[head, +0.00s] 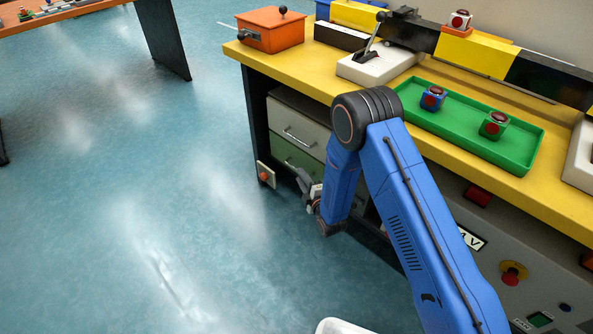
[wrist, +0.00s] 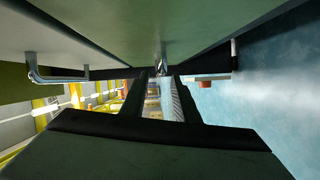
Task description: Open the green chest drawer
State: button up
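The green chest drawer (head: 284,151) is the lower drawer under the yellow bench, with a metal bar handle (head: 299,168) on its front. In the head view its front looks closed and my arm hides its right part. My gripper (head: 315,196) is low beside the drawer's right part, close to its front. In the wrist view the green drawer front (wrist: 215,22) fills the upper right, and a metal handle end (wrist: 162,55) shows just beyond my fingertips (wrist: 161,80). A gap shows between the fingers. I cannot tell whether they touch the handle.
A pale drawer (head: 297,112) with its own handle sits above the green one. An orange knob on a small plate (head: 265,175) is at the cabinet's left corner. A control panel (head: 490,245) is right of my arm. The floor (head: 150,200) in front is clear.

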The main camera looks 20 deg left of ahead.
jog(key=shift+x, duration=2.75)
grip_shut()
